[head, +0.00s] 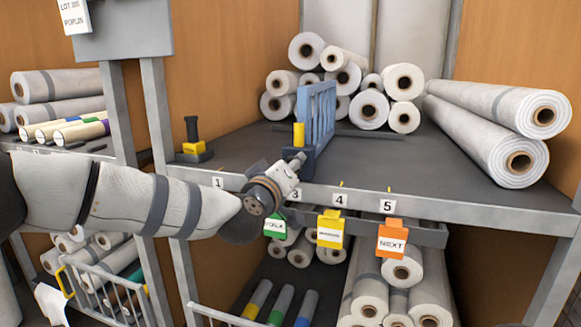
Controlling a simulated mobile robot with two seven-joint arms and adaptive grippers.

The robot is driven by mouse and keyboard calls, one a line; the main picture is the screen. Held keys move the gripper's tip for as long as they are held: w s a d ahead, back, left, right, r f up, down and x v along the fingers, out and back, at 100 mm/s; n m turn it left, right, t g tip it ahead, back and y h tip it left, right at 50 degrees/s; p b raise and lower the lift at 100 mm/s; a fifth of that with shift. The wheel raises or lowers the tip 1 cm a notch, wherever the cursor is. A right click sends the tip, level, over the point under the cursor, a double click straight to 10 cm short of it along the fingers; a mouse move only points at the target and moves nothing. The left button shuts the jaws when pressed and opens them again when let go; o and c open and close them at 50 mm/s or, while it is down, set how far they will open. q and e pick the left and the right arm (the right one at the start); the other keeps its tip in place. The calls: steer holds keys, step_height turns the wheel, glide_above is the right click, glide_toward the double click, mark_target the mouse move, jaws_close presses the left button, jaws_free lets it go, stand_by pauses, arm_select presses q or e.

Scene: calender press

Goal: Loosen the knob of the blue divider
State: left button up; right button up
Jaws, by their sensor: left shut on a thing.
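The blue divider (318,112) is an upright slatted panel on the dark shelf, in front of the stacked rolls. A yellow upright piece (299,134) stands at its front end. My left gripper (298,160) is at the foot of the divider's front end, just below the yellow piece, by the shelf's front edge. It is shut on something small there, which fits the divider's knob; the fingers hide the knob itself. My right gripper is out of view.
Numbered tags line the shelf's front rail (420,208), with green, yellow (331,229) and orange (392,239) cards hanging below. A black post on a yellow base (193,140) stands left. Large white rolls (500,140) lie right. The shelf middle is mostly clear.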

arm_select(q)
steer(key=n, duration=0.4)
steer(key=shift+f+n+b, duration=0.15)
steer(key=shift+n+b, duration=0.15)
steer(key=shift+n, duration=0.1)
steer(key=n+b, duration=0.1)
steer(key=n, duration=0.4)
steer(key=shift+f, duration=0.1)
steer(key=n+b, duration=0.2)
steer(key=n, duration=0.3)
steer(key=shift+f+n+b, duration=0.1)
steer(key=shift+n+b, duration=0.25)
steer(key=shift+n, duration=0.05)
steer(key=n+b, duration=0.2)
steer(key=n, duration=0.2)
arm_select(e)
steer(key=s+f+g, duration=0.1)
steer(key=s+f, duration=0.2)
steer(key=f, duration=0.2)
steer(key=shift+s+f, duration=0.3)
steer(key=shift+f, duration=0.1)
arm_select(q)
steer(key=shift+o, duration=0.2)
steer(key=shift+r+n, duration=0.2)
steer(key=shift+n, duration=0.1)
steer(key=o, duration=1.1)
steer(key=shift+o, duration=0.2)
steer(key=shift+s, duration=0.1)
